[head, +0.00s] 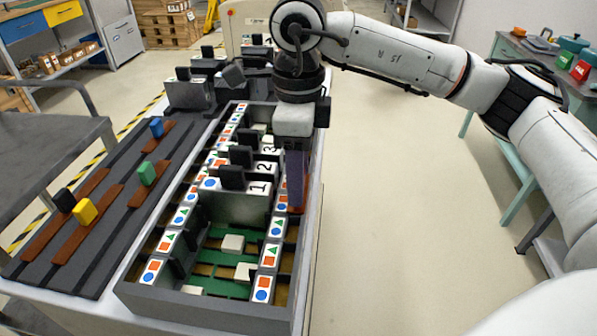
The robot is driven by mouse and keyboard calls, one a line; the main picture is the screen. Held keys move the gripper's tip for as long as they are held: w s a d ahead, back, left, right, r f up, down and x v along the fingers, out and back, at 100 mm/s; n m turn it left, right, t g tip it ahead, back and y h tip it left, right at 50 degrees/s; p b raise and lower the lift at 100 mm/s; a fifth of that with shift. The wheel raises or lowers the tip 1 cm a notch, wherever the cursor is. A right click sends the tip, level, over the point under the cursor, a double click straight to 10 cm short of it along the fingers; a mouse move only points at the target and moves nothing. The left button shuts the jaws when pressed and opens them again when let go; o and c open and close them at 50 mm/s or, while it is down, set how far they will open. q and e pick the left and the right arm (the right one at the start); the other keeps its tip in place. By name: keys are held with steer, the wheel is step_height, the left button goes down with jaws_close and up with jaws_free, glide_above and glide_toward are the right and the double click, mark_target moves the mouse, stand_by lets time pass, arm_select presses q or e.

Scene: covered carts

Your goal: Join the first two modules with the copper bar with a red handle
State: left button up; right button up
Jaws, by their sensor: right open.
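Grey modules with black handles stand in a row in the open tray: module 1 (232,206) nearest, then module 2 (263,167) and module 3 (269,146) behind it. My right gripper (296,192) points down at the tray's right edge, beside the modules. It is open. A reddish-brown patch (297,208) shows at its fingertips; I cannot tell whether it is a copper bar. I cannot make out a red handle. Copper-brown bars lie on the dark board at left, with blue (156,127), green (147,173), yellow (85,211) and black (64,200) handles. My left gripper is out of view.
The tray (190,309) has rails marked with coloured shapes and an open near end with small white blocks on a green floor. More dark modules (188,94) stand behind the board. A grey cart (50,140) stands at left. The floor at right is clear.

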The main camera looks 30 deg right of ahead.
step_height(320, 180, up, 10)
steer(key=p, duration=0.1)
steer(key=shift+r, duration=0.15)
stand_by(0.5)
